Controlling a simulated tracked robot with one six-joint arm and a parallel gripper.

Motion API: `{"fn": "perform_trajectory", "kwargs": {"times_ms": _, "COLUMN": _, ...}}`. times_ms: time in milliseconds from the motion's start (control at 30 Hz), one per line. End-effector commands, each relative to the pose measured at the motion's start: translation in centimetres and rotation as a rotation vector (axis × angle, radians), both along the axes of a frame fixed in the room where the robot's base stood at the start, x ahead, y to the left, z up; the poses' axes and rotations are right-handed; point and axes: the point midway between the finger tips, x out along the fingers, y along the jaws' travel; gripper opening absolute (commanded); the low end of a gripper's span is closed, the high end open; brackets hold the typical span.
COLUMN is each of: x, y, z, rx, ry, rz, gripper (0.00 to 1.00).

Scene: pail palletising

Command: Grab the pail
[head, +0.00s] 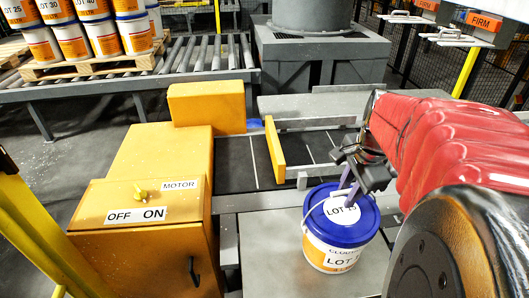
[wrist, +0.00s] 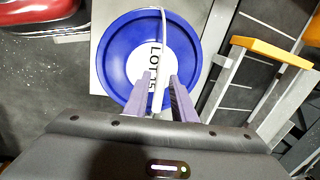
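The pail (head: 333,250) is white with an orange label and a blue lid marked LOT. It stands upright on a grey surface in the head view, right of the conveyor. My gripper (head: 349,187) points down at the lid from above. In the wrist view the blue lid (wrist: 120,55) fills the top middle. The pail's white handle (wrist: 165,45) stands up over the lid and runs down between the two purple fingers of my gripper (wrist: 162,85). The fingers are apart with a gap around the handle.
A dark conveyor (head: 235,165) with a yellow bar (head: 275,148) lies left of and behind the pail. A yellow cabinet (head: 150,235) with a MOTOR switch stands at left. Several pails stand on a pallet (head: 95,65) on rollers at the back left.

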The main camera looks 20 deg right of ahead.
Motion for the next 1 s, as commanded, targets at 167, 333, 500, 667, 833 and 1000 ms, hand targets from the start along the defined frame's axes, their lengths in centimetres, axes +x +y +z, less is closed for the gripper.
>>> {"fn": "perform_trajectory", "kwargs": {"times_ms": 167, "x": 0.00, "y": 0.00, "z": 0.01, "rx": 0.000, "ry": 0.000, "rz": 0.000, "gripper": 0.11}}
{"fn": "perform_trajectory", "kwargs": {"times_ms": 333, "x": 0.01, "y": 0.00, "z": 0.01, "rx": 0.000, "ry": 0.000, "rz": 0.000, "gripper": 0.00}}
{"fn": "perform_trajectory", "kwargs": {"times_ms": 500, "x": 0.02, "y": 0.00, "z": 0.01, "rx": 0.000, "ry": -0.001, "rz": 0.000, "gripper": 0.00}}
{"fn": "perform_trajectory", "kwargs": {"times_ms": 667, "x": 0.02, "y": -0.01, "z": 0.03, "rx": 0.000, "ry": -0.001, "rz": 0.000, "gripper": 0.00}}
{"fn": "perform_trajectory", "kwargs": {"times_ms": 833, "x": 0.02, "y": -0.02, "z": 0.03, "rx": 0.000, "ry": -0.001, "rz": 0.000, "gripper": 0.00}}
{"fn": "perform_trajectory", "kwargs": {"times_ms": 1000, "x": 0.02, "y": -0.02, "z": 0.03, "rx": 0.000, "ry": -0.001, "rz": -0.001, "gripper": 0.00}}
